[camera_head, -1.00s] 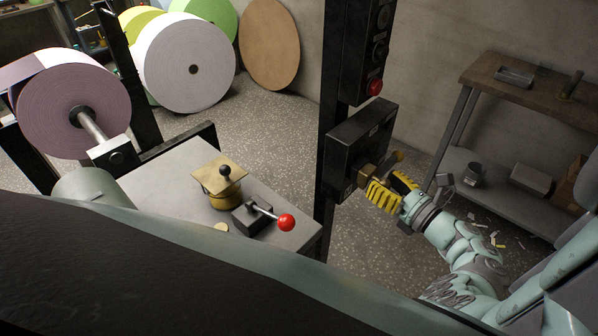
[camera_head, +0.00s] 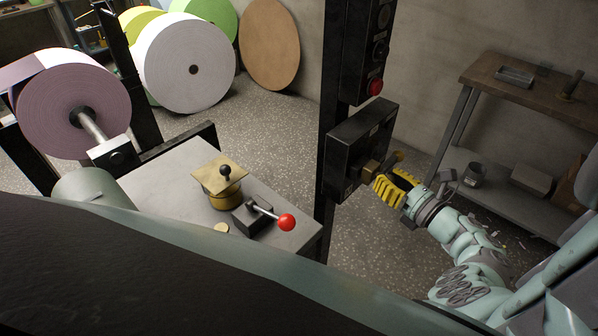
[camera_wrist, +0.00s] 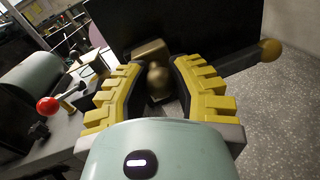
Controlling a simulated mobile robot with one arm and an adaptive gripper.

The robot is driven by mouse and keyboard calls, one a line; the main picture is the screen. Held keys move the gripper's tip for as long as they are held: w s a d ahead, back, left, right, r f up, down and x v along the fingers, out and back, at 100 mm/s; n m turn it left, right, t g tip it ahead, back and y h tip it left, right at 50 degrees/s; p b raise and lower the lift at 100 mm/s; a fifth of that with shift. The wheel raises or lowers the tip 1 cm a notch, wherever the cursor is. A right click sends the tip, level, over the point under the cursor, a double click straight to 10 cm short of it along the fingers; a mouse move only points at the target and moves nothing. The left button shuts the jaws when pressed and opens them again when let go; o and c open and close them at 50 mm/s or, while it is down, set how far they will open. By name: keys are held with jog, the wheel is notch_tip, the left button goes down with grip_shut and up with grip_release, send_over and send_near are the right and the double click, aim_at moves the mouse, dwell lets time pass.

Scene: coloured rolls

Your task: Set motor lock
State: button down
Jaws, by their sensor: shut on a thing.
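A black box (camera_head: 345,142) is mounted on a dark post, with brass fittings on its side facing my gripper. My gripper (camera_head: 384,182) has yellow ribbed fingers and is at the box's side. In the wrist view its fingers (camera_wrist: 160,75) are on both sides of a rounded brass piece (camera_wrist: 157,82) in front of a brass block (camera_wrist: 150,52). The fingers partly hide the fittings.
A red button (camera_head: 375,87) is on the panel above the box. A grey table (camera_head: 180,165) at left carries a red-knobbed lever (camera_head: 286,222) and a brass fitting (camera_head: 222,180). A shelf (camera_head: 535,85) stands at right. Paper rolls are at the back left.

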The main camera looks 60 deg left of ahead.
jog(key=shift+w+a+b, duration=0.2)
jog(key=shift+w+b, duration=0.1)
jog(key=shift+w, duration=0.65)
jog(key=shift+w+a+b, duration=0.15)
jog(key=shift+w+b, duration=0.15)
jog(key=shift+w, duration=0.65)
jog(key=c, duration=1)
grip_release()
jog(key=shift+w+r, duration=0.1)
jog(key=shift+r, duration=0.05)
jog(key=shift+o, duration=1.3)
jog(key=d, duration=1.2)
jog(key=shift+w, duration=0.15)
